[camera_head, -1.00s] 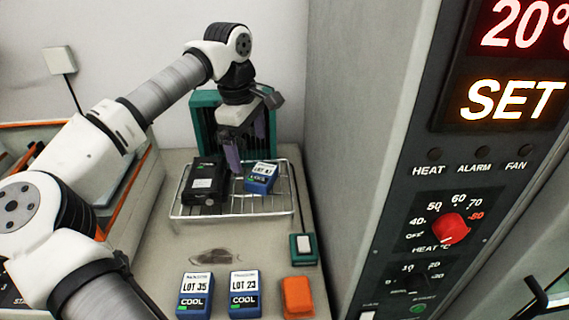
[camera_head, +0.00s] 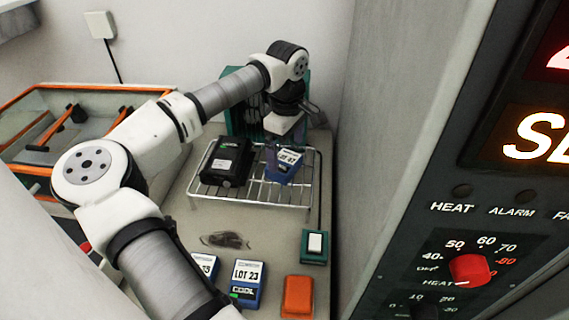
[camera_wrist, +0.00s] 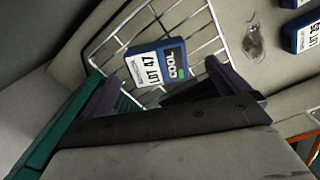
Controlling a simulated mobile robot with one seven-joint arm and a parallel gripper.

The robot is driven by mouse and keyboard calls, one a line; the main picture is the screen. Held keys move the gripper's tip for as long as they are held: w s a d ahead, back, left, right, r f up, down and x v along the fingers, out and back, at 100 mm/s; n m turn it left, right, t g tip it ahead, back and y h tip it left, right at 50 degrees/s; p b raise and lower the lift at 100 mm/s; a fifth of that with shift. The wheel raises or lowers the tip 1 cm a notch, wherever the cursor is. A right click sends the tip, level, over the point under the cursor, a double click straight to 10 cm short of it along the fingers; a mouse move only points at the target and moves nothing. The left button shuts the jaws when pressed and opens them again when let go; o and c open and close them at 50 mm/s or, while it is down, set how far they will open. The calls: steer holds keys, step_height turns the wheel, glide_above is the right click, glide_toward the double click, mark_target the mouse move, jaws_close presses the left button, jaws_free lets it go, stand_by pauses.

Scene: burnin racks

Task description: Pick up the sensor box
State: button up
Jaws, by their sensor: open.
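A blue box labelled LOT 47 (camera_head: 283,166) lies on a wire rack (camera_head: 265,198), right of a black box (camera_head: 226,161). In the wrist view, the LOT 47 box (camera_wrist: 157,63) lies label up, beyond and between my fingertips. My gripper (camera_wrist: 162,84) is open and empty; its dark purple fingers are apart. I cannot tell whether a finger touches the box. The pictures do not show which box is called the sensor box.
Blue boxes labelled LOT 35 (camera_head: 205,267) and LOT 23 (camera_head: 246,285) stand on the bench before the rack. An orange block (camera_head: 298,297) and a green-and-white switch (camera_head: 314,246) are right of them. A grey cabinet wall (camera_head: 400,120) closes the right side.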

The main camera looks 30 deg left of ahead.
mark_target(288, 162)
steer(key=shift+w+f+p, duration=0.15)
steer(key=shift+f+p, duration=0.4)
steer(key=shift+f, duration=0.85)
steer(key=shift+w+f+p, duration=0.15)
steer(key=shift+f+p, duration=0.35)
steer(key=shift+f, duration=0.9)
steer(key=shift+c, duration=0.3)
steer(key=c, duration=1)
steer(key=shift+r, duration=0.1)
steer(key=shift+c, duration=0.2)
